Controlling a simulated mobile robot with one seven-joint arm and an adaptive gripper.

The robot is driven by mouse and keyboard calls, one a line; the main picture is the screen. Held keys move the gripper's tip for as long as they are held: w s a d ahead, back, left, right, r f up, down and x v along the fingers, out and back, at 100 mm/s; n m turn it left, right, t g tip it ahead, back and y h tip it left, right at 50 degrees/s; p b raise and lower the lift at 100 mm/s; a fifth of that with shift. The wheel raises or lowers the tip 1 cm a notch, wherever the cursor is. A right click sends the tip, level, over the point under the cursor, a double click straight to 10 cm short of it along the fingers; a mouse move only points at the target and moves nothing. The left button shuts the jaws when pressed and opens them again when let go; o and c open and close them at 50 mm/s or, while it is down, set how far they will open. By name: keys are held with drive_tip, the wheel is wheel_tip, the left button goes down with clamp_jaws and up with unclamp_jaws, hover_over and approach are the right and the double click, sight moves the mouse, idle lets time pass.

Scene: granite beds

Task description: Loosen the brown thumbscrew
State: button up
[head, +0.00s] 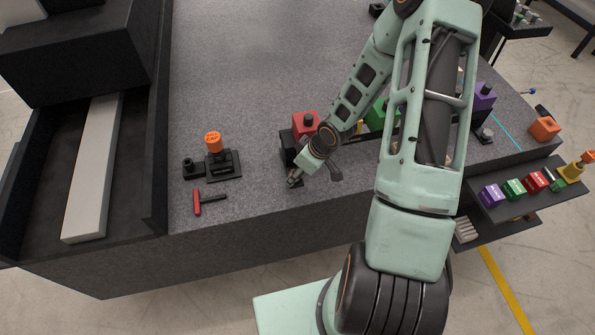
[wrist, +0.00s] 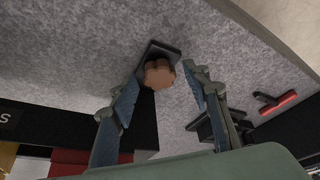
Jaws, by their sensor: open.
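The brown thumbscrew (wrist: 159,74) shows in the wrist view as a lobed knob on a small dark base plate (wrist: 157,48) lying on the granite. My gripper (wrist: 158,92) is open, with one finger on each side of the knob in that picture. I see gaps between the fingers and the knob; I cannot tell how far above it the fingertips are. In the head view my gripper (head: 293,181) points down near the front edge of the granite bed, and the thumbscrew is hidden there.
A red-handled tool (head: 197,203) lies on the granite bed (head: 265,75) to the left, and also shows in the wrist view (wrist: 279,103). An orange-capped fixture (head: 213,142) stands behind it. A red block (head: 305,122) sits on a dark stand just behind my gripper.

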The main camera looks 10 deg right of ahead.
drive_tip(key=v, duration=1.2)
idle(0.3)
idle(0.5)
